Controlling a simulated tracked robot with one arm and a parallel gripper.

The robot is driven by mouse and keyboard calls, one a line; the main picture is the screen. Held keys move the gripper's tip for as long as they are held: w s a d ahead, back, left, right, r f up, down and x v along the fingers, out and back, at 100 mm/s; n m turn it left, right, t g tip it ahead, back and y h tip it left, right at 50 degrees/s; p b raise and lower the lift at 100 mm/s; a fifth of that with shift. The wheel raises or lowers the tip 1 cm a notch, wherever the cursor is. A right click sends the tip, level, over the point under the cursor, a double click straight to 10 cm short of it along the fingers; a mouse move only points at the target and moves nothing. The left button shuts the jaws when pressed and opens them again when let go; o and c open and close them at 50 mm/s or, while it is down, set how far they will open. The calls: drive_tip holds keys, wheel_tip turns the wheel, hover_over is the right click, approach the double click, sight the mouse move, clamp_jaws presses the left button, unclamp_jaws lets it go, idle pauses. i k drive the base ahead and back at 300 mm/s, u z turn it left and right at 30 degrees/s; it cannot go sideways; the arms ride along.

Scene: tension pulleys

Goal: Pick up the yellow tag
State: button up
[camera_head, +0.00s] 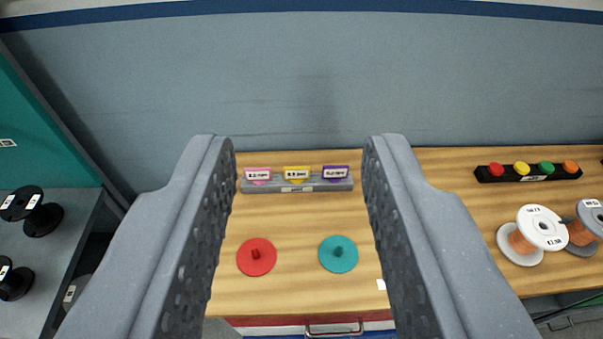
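The yellow tag (297,172) stands in the middle of a grey holder (318,186) at the back of the wooden table. A pink tag (258,174) is on its left and a purple tag (335,173) on its right, both in the same holder. My gripper (296,145) is wide open and empty. Its two grey fingers frame the holder in the view, and the tags show in the gap between them. The fingers appear apart from the tags and nearer to the camera.
A red disc (256,257) and a teal disc (338,254) with small pegs lie on the table in front of the holder. At right are a black strip with coloured buttons (528,171) and wire spools (533,236). Black spools (37,211) sit at left. A wall stands behind.

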sight(296, 175)
drive_tip(key=i, duration=1)
drive_tip(key=u, duration=0.05)
